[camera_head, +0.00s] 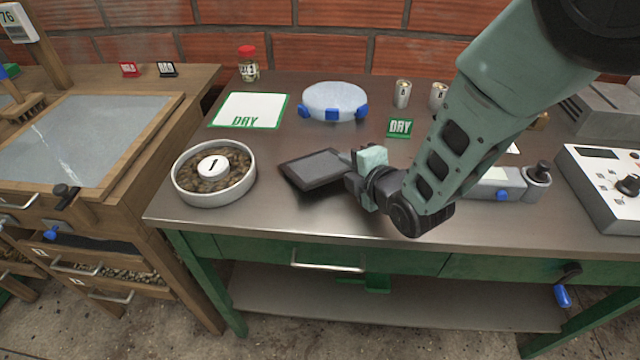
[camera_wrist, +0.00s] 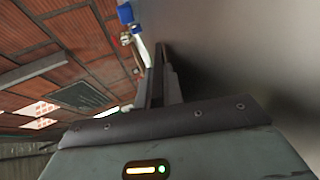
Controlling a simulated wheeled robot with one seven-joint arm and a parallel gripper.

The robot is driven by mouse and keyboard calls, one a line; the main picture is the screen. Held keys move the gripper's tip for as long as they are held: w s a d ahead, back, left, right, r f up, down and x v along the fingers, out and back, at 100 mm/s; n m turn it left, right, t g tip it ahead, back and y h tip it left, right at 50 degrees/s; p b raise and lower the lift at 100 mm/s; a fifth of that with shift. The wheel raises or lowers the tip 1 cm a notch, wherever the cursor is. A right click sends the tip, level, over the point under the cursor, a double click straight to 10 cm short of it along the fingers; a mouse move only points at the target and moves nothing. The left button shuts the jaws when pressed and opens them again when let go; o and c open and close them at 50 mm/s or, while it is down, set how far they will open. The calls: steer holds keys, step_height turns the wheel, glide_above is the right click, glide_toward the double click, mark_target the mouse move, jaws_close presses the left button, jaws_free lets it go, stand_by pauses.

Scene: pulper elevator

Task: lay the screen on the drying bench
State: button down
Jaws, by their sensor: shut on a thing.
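A dark, flat, rectangular framed panel, which looks like the screen (camera_head: 318,169), is at the middle of the metal-topped green bench (camera_head: 285,220). My gripper (camera_head: 352,168) is shut on its right end in the head view. The screen is low over the bench top; I cannot tell whether it touches. A white sheet with a green border marked DRY (camera_head: 248,110) lies at the back left of the bench, and a small green DRY sign (camera_head: 400,128) stands behind my gripper. In the wrist view the fingers (camera_wrist: 162,80) are close together and the held part is hard to make out.
A white round dish of brown beans (camera_head: 214,172) stands left of the screen. A round pale disc with blue clips (camera_head: 335,102) and small cans (camera_head: 402,94) are at the back. A grey control box (camera_head: 600,185) is at right. A wooden table with a framed sheet (camera_head: 80,135) adjoins at left.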

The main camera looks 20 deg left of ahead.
steer(key=c, duration=1.7)
jaws_free()
steer(key=shift+s+d, duration=0.1)
steer(key=shift+p+v, duration=0.5)
steer(key=shift+v, duration=3.4)
steer(key=shift+r, duration=0.1)
step_height(320, 180, up, 7)
steer(key=s+d+p, duration=0.2)
steer(key=p, duration=0.2)
steer(key=shift+w, duration=0.1)
